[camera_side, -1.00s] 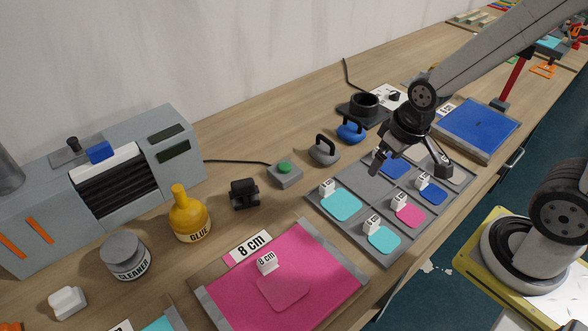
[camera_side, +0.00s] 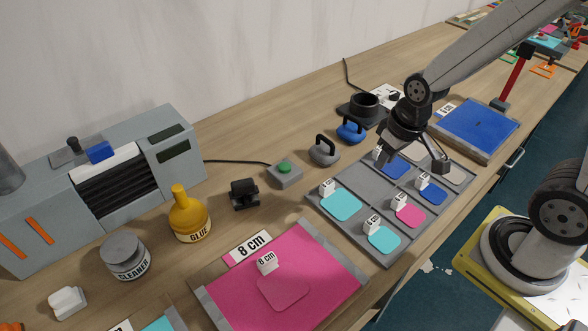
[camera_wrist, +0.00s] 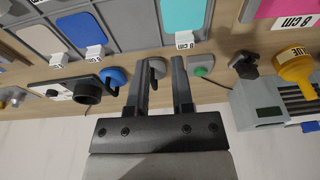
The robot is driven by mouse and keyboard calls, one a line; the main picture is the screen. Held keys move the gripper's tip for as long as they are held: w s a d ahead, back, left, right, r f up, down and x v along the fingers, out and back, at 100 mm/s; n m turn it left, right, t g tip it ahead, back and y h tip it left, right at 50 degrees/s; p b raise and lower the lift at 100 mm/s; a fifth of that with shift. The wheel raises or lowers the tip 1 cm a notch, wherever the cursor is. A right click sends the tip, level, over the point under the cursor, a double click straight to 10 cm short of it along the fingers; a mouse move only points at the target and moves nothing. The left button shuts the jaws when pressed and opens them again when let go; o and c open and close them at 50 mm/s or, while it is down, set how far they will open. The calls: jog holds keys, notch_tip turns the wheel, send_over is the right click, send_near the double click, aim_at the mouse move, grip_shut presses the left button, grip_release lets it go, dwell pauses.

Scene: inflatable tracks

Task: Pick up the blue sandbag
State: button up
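The blue sandbag (camera_side: 350,132) is a rounded blue weight with a dark handle, standing on the wooden bench behind the tray of patches. It also shows in the wrist view (camera_wrist: 113,77), left of my fingers. A grey sandbag (camera_side: 323,152) of the same shape stands nearer, and in the wrist view it is partly hidden by my left finger. My gripper (camera_side: 411,160) is open and empty, above the far part of the tray, to the right of the blue sandbag and apart from it. Its two fingers (camera_wrist: 166,62) are spread in the wrist view.
The grey tray (camera_side: 352,239) holds blue, cyan and pink patches with small white tags. A dark cup-like holder (camera_side: 364,106) stands just behind the blue sandbag. A green-button box (camera_side: 284,174) and a yellow glue bottle (camera_side: 189,216) stand to the left. Bare bench lies towards the wall.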

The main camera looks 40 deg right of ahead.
aim_at(355, 120)
jog(key=w+d+f+m+t+y, duration=0.1)
jog(key=w+d+f+y, duration=0.1)
jog(key=w+d, duration=0.2)
jog(key=w+d+f+m+t+y, duration=0.1)
jog(key=w+d+f+y, duration=0.1)
jog(key=w+d, duration=0.3)
jog(key=w+d+f+m+t+y, duration=0.1)
jog(key=w+d+f+y, duration=0.2)
jog(key=w+d+y, duration=0.1)
jog(key=shift+w+d+m, duration=0.25)
jog(key=shift+w+m, duration=0.1)
jog(key=shift+m, duration=0.05)
jog(key=d+t, duration=0.1)
jog(key=d, duration=0.1)
jog(key=w+d+t, duration=0.1)
jog(key=d+t, duration=0.1)
jog(key=w+d+f+t, duration=0.1)
jog(key=d, duration=0.2)
jog(key=shift+w+d+f+m+y, duration=0.1)
jog(key=shift+w+m+y, duration=0.15)
jog(key=shift+m+y, duration=0.05)
jog(key=shift+w+d+t, duration=0.15)
jog(key=shift+d+t, duration=0.35)
jog(key=shift+d, duration=0.05)
jog(key=shift+x, duration=1.35)
jog(key=shift+a, duration=0.1)
jog(key=shift+x, duration=2.55)
jog(key=shift+f, duration=0.1)
jog(key=shift+c, duration=0.3)
